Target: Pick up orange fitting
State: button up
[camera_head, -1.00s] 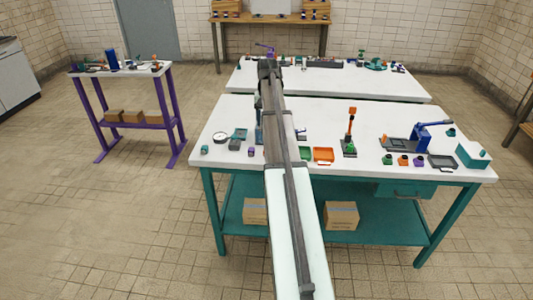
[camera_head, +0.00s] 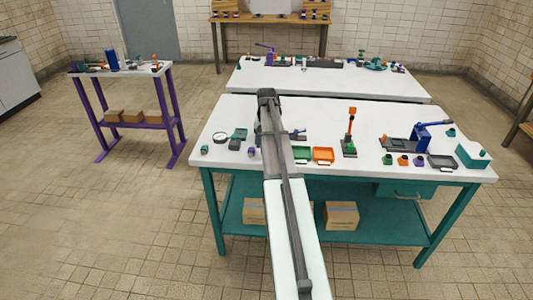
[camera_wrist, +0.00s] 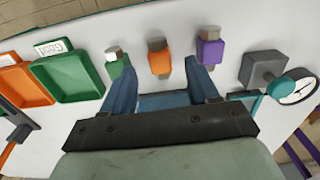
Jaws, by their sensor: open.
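The orange fitting (camera_wrist: 160,62), a small block with a brown-grey end, lies on the white tabletop in the wrist view. It shows between and just beyond the fingertips of my gripper (camera_wrist: 158,78). The blue fingers are apart, and nothing is held. I cannot tell the height of the fingers over the table. A green fitting (camera_wrist: 118,66) is close by the left finger and a purple fitting (camera_wrist: 210,50) close by the right one. In the head view my arm hides the orange fitting between the trays and the purple fitting (camera_head: 251,152).
A green tray (camera_wrist: 98,72) marked "Good" and an orange tray (camera_wrist: 45,72) are to the left in the wrist view. A grey block (camera_wrist: 262,66) and a round gauge (camera_wrist: 300,90) are to the right. A blue press (camera_head: 425,137) stands at the table's right.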

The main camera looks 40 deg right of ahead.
jog(key=shift+f, duration=1.25)
grip_shut()
